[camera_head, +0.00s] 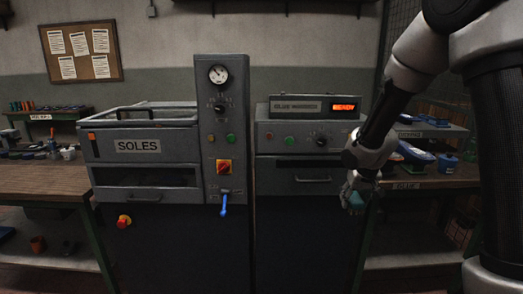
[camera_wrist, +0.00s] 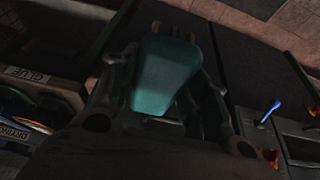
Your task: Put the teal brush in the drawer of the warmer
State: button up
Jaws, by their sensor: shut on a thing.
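The teal brush (camera_wrist: 166,75) is held between the fingers of my gripper (camera_wrist: 168,62) in the wrist view. In the head view, my gripper (camera_head: 356,196) is at the right front of the glue warmer, and a bit of the teal brush (camera_head: 356,201) shows at its tip. The warmer (camera_head: 307,135) is a grey cabinet with a lit READY display. Its drawer (camera_head: 307,179) has a bar handle and looks closed. My gripper is to the right of the handle and lower than it.
The soles press (camera_head: 147,147) stands left of the warmer, with a blue lever (camera_head: 224,203) hanging from its control column. A shelf with blue containers (camera_head: 414,153) is at the right, behind my arm. A workbench (camera_head: 40,178) is at the far left.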

jog(key=shift+x, duration=1.15)
jog(key=shift+w+a+f, duration=0.15)
jog(key=shift+w+f, duration=0.1)
jog(key=shift+f, duration=0.2)
jog(key=shift+w+a+f, duration=0.1)
jog(key=shift+w+f, duration=0.1)
jog(key=shift+f, duration=0.25)
